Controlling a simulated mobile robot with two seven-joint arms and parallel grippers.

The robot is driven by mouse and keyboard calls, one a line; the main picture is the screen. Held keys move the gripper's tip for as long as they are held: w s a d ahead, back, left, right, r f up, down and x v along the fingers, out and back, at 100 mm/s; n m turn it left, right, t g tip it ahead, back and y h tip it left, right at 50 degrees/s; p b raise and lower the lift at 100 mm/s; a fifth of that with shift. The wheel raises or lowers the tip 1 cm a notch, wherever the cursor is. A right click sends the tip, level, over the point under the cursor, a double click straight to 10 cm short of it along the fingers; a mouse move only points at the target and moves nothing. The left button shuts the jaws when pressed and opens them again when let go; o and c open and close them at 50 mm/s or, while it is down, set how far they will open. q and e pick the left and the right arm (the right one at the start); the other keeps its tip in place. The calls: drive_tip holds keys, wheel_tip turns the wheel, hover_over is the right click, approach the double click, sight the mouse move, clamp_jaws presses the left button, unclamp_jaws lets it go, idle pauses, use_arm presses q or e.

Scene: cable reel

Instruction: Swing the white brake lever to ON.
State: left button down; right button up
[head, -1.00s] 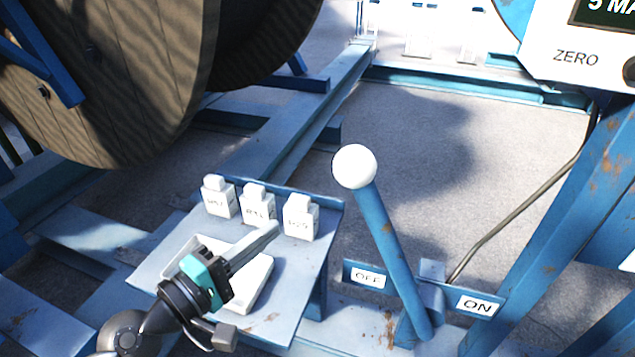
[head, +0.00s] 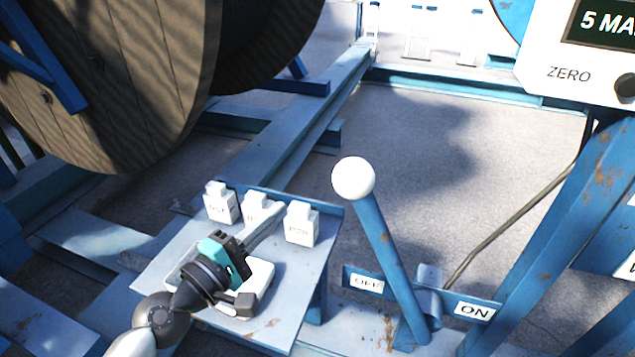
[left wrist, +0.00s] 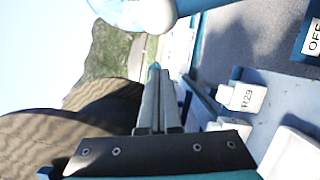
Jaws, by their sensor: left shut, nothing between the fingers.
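The brake lever is a blue bar (head: 392,260) with a white ball knob (head: 353,178) on top. It leans left, its knob on the OFF side. The OFF label (head: 367,283) is left of the bar's lower part and the ON label (head: 474,311) is right of it. My left gripper (head: 277,212) is shut and empty over the small blue-grey shelf, left of the lever and apart from it. In the left wrist view its closed fingers (left wrist: 156,105) point up the picture, and a white rounded shape, probably the knob, shows at the top edge. My right gripper is not in view.
Several white labelled blocks (head: 302,224) stand on the shelf (head: 165,265) by my left gripper. A large wooden reel (head: 120,80) is at upper left. A white counter box marked ZERO (head: 570,90) and a rusty blue post (head: 560,220) are at right.

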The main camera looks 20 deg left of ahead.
use_arm(q)
drive_tip(key=w+d+r+p, duration=0.1)
drive_tip(key=w+d+p, duration=0.2)
drive_tip(key=w+d, duration=0.2)
drive_tip(key=shift+x, duration=1.15)
drive_tip(key=shift+a, duration=0.15)
drive_tip(key=shift+r+p, duration=0.1)
drive_tip(key=shift+p, duration=0.2)
